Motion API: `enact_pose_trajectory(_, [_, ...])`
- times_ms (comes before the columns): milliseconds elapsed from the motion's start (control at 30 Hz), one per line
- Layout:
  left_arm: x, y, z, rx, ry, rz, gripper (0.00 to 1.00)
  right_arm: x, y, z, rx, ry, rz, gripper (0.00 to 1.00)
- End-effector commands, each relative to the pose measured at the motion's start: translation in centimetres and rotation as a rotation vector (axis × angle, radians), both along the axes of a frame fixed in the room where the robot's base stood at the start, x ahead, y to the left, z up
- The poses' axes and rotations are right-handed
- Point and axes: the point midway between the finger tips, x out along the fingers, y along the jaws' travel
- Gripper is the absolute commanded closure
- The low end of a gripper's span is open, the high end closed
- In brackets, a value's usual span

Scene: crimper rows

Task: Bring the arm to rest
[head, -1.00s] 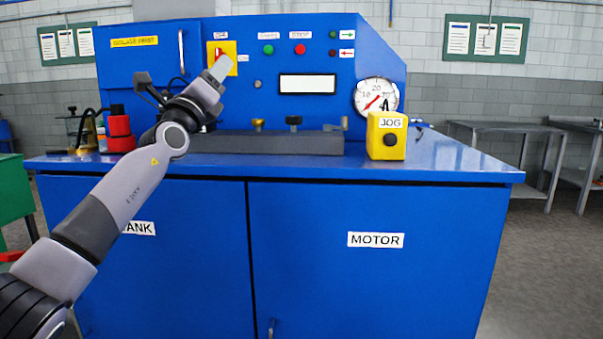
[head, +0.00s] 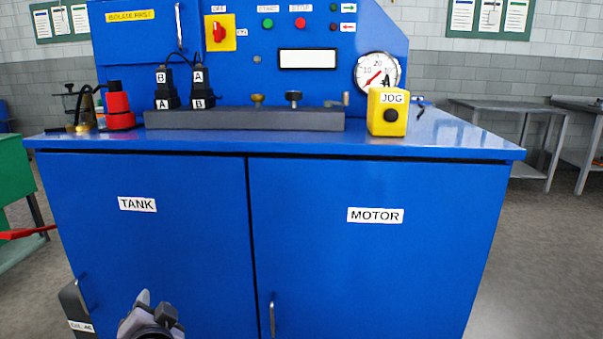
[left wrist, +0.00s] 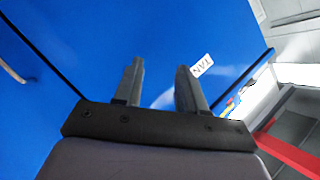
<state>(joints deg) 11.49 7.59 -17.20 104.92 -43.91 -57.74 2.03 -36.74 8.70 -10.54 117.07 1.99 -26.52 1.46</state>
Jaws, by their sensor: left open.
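My left gripper (head: 152,301) is low in the head view, in front of the lower part of the blue cabinet's TANK door (head: 190,240). In the left wrist view its two fingers (left wrist: 158,82) stand apart with nothing between them. Past them is the blue door surface, with part of the TANK label (left wrist: 202,65) beside the right finger. Most of my left arm is outside the head view. My right gripper is not in view.
The bench top (head: 260,143) carries a grey block (head: 245,119), a yellow JOG box (head: 387,112) and a red cylinder (head: 119,108). A red rotary switch (head: 219,32) is on the panel. Door handles (head: 272,315) stick out. A green cart (head: 15,190) stands left.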

Motion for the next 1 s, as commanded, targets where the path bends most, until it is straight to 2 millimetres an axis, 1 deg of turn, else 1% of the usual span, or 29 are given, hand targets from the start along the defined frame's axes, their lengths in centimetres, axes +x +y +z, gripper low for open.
enact_pose_trajectory(33, [-2.4,0.2,-2.4,-0.073,0.068,0.014,0.6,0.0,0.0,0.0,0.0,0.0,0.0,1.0])
enact_pose_trajectory(67, [-3.7,0.2,-3.7,-0.115,0.106,0.022,0.6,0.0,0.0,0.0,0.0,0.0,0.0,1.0])
enact_pose_trajectory(100, [-5.5,0.2,-5.2,-0.17,0.158,0.032,0.6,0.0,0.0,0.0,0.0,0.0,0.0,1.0])
enact_pose_trajectory(167, [-8.4,0.1,-7.3,-0.25,0.237,0.047,0.6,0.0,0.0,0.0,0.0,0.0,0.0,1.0])
enact_pose_trajectory(200, [-10.3,-0.1,-8.6,-0.302,0.291,0.054,0.6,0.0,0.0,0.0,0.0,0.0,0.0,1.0])
enact_pose_trajectory(267, [-13.4,-0.4,-10.2,-0.376,0.37,0.065,0.6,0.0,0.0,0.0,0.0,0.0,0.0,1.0])
enact_pose_trajectory(300, [-15.4,-0.7,-11.1,-0.422,0.424,0.071,0.6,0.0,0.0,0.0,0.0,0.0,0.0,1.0])
enact_pose_trajectory(367, [-18.2,-1.2,-12.1,-0.484,0.497,0.077,0.6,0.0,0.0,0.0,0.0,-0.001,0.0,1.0])
enact_pose_trajectory(400, [-20.0,-1.5,-12.6,-0.521,0.543,0.081,0.6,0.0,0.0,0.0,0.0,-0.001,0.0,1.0])
enact_pose_trajectory(500, [-23.9,-2.3,-13.4,-0.6,0.646,0.084,0.6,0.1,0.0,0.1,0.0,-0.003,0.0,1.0])
enact_pose_trajectory(600, [-27.4,-3.1,-13.6,-0.665,0.736,0.082,0.6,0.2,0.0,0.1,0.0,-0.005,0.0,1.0])
enact_pose_trajectory(733, [-31.6,-4.1,-13.4,-0.737,0.847,0.076,0.6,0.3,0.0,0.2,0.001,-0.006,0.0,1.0])
enact_pose_trajectory(767, [-31.7,-4.3,-12.9,-0.744,0.846,0.07,0.6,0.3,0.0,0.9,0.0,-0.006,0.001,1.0])
enact_pose_trajectory(800, [-30.8,-4.4,-12.4,-0.744,0.819,0.057,0.6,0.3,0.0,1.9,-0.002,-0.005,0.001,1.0])
enact_pose_trajectory(1000, [-28.5,-5.1,-11.3,-0.758,0.707,-0.01,0.6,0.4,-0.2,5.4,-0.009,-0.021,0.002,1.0])
